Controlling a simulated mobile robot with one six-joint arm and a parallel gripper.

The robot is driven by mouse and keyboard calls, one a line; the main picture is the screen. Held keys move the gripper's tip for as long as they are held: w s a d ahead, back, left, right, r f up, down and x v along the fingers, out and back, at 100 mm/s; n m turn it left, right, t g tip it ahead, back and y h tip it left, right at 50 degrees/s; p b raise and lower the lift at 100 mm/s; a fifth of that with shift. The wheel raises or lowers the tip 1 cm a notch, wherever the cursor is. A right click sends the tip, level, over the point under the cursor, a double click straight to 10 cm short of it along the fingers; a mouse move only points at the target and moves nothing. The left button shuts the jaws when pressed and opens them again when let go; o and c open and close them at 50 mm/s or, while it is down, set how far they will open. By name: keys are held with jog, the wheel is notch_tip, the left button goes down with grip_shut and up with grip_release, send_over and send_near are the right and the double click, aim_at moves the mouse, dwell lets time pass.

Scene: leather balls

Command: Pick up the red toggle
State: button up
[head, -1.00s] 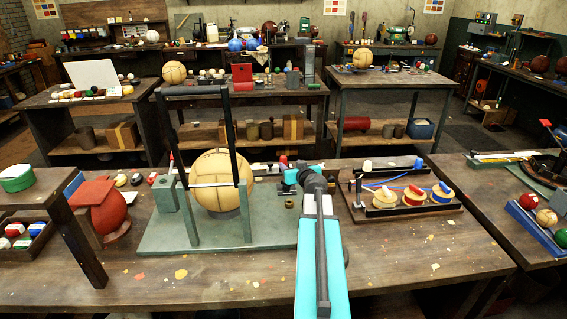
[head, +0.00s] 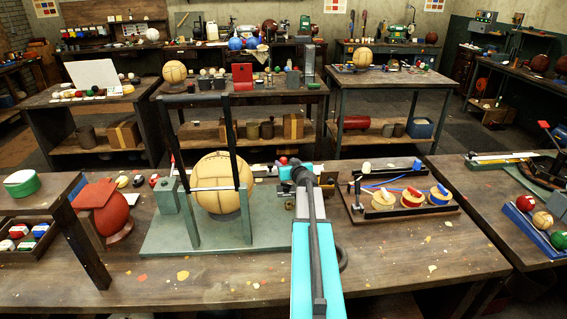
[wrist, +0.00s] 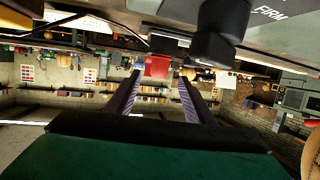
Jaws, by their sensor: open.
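A small red knob, which looks like the red toggle (head: 283,160), shows at the back of the main bench, just behind and left of my gripper's wrist. In the wrist view, a red cylindrical piece (wrist: 157,66) shows beyond and between the two fingertips. I see no finger contact with it. My gripper (wrist: 160,82) is open and empty, with its dark fingers spread. In the head view, the fingers are mostly hidden behind my own arm.
A green press base (head: 270,228) with a tan ball (head: 221,182) and tall black frame stands left of my arm. A wooden board (head: 402,208) with yellow discs lies to the right. A dark cylinder (wrist: 219,32) is close to the fingers in the wrist view.

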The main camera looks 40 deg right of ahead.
aim_at(284, 162)
jog(key=shift+w+d+f, duration=0.2)
jog(key=shift+w, duration=0.2)
jog(key=shift+w+d, duration=0.1)
jog(key=shift+w, duration=0.05)
jog(key=shift+f+p+x, duration=0.15)
jog(key=shift+p+x, duration=0.65)
jog(key=shift+x, duration=0.45)
jog(key=shift+f+p+x, duration=0.2)
jog(key=shift+p+x, duration=0.55)
jog(key=shift+x, duration=0.45)
jog(key=c, duration=1.1)
